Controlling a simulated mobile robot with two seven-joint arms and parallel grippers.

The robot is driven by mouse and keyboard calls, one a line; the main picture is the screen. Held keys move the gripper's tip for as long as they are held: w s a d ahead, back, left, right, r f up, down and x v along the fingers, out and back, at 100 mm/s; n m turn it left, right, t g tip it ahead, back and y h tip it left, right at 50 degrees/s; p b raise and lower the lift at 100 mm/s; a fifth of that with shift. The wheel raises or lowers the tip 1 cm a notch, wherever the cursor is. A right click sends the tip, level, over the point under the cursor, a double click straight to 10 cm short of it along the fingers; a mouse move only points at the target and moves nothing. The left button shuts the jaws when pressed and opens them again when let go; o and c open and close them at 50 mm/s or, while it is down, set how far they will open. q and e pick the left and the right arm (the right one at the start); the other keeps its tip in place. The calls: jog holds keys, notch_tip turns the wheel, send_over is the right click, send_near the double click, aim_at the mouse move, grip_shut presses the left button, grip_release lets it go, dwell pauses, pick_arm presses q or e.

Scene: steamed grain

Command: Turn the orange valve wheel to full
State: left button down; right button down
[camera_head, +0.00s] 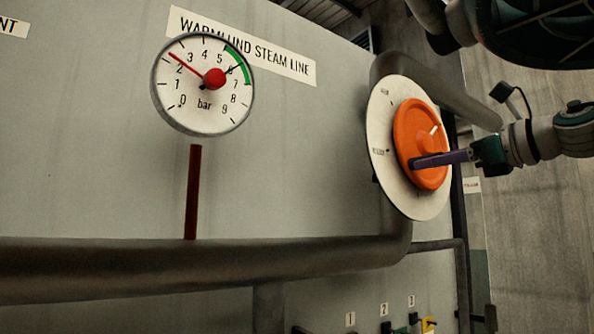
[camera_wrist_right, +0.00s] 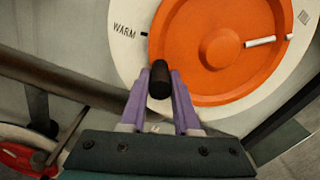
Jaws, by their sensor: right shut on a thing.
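The orange valve wheel (camera_head: 420,130) stands upright on a pale round dial plate (camera_head: 384,110) at the right of the head view. The wheel also fills the top of the right wrist view (camera_wrist_right: 190,62). It has a white pointer line near its hub and a dark handle knob (camera_wrist_right: 159,80) near its rim. My right gripper (camera_head: 424,162) is shut on the knob; its purple fingers flank it in the wrist view. The pointer lies away from the WARM mark (camera_wrist_right: 124,31), towards the opposite side. My left gripper is not in view.
A round pressure gauge (camera_head: 203,105) on the wall has its needle just above 2 bar and a green band near 6 to 7. A thick pipe (camera_head: 200,265) crosses below and bends up behind the dial. Small numbered fittings (camera_head: 400,324) sit at the bottom.

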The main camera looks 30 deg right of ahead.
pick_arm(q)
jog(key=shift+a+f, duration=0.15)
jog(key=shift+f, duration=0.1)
pick_arm(e)
jog(key=shift+d+f, duration=0.3)
jog(key=c, duration=0.7)
grip_release()
jog(key=shift+w+r, duration=0.1)
jog(key=shift+o, duration=0.2)
